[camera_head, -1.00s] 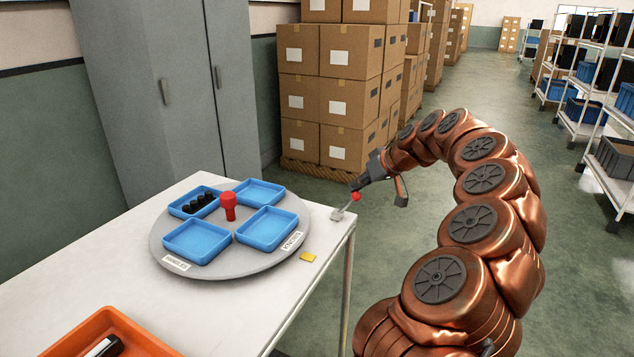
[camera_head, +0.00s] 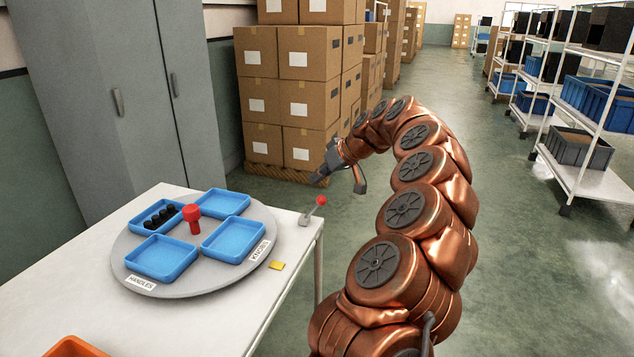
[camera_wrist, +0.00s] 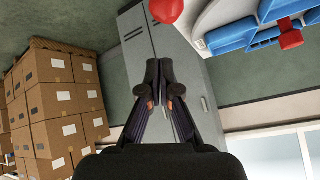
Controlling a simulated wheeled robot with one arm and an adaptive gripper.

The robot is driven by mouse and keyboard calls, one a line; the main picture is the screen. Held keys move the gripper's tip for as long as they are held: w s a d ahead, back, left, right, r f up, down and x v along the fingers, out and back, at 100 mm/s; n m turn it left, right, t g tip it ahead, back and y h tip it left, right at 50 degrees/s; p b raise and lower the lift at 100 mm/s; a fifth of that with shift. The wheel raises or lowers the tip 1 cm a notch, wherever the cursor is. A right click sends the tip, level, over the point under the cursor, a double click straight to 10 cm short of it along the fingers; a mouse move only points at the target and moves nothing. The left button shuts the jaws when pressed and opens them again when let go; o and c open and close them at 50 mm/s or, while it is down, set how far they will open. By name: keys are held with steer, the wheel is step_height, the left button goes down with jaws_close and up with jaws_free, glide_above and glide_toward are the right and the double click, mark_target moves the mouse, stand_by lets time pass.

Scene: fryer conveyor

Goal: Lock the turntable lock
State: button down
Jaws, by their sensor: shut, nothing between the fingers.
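The turntable (camera_head: 200,284) is a grey disc on the white table, with a red knob (camera_head: 192,219) at its centre and blue trays around it. The turntable lock (camera_head: 312,210) is a small lever with a red ball tip at the table's right corner; the lever leans up and to the right. My gripper (camera_head: 318,182) is above and beyond the lever, apart from it, and shut with nothing in it. In the wrist view my gripper's fingertips (camera_wrist: 160,66) meet, and the red ball (camera_wrist: 167,11) shows at the top edge.
The blue trays sit on the turntable; the back left tray (camera_head: 140,222) holds several black parts. An orange bin (camera_head: 75,347) is at the lower left. Stacked boxes (camera_head: 290,95) stand behind.

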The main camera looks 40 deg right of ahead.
steer(key=s+f+v, duration=0.1)
steer(key=v, duration=0.8)
steer(key=shift+s+d, duration=0.2)
steer(key=shift+d, duration=0.05)
steer(key=shift+f, duration=0.15)
